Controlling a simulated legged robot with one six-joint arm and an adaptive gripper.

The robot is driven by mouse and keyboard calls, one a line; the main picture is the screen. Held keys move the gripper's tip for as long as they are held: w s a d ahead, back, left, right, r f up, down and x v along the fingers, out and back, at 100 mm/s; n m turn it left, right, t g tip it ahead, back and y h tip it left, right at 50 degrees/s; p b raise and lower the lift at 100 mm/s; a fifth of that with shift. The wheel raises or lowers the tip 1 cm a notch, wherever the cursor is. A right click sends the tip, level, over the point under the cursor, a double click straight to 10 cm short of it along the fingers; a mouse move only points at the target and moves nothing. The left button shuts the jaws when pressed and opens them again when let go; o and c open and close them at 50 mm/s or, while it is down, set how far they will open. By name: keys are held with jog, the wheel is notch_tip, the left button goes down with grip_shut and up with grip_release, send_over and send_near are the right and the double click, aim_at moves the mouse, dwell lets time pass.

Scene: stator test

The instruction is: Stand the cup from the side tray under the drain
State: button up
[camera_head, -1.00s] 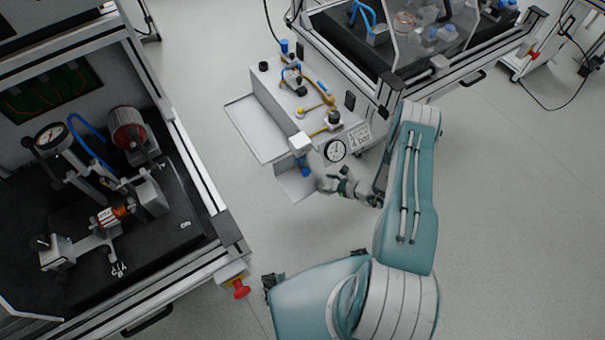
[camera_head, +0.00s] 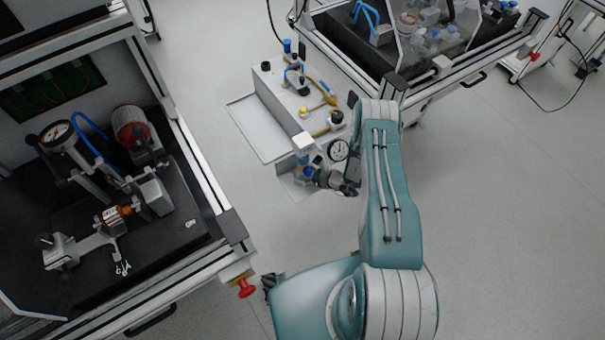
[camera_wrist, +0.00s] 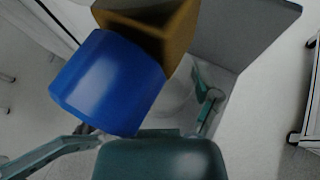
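A pale, see-through shape, apparently the cup (camera_wrist: 178,100), shows faintly between my fingers in the wrist view, partly hidden by a blue cylinder (camera_wrist: 108,82) under a brass block (camera_wrist: 150,22). These look like the drain end, and its blue part also shows in the head view (camera_head: 307,173). My gripper (camera_head: 314,174) is at the front of the pump box, beside the blue part and over the low shelf (camera_head: 294,188). My fingers (camera_wrist: 150,120) appear closed around the cup, though the left fingertip is hidden. The side tray (camera_head: 262,138) is bare.
The box (camera_head: 278,100) carries valves, yellow fittings and a round gauge (camera_head: 339,150) close to my wrist. A workbench (camera_head: 440,70) stands behind my arm. A machine cell with a red button (camera_head: 246,288) is on the left. Floor between is clear.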

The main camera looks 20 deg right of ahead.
jog(key=shift+o, duration=0.8)
jog(key=shift+d, duration=0.2)
jog(key=shift+r, duration=0.15)
jog(key=shift+s+d+r, duration=0.1)
jog(key=shift+s+d, duration=0.15)
jog(key=s+d, duration=0.9)
jog(key=d, duration=0.1)
jog(key=shift+s+d+r, duration=0.15)
jog(key=shift+d+r, duration=0.1)
jog(key=shift+r, duration=0.2)
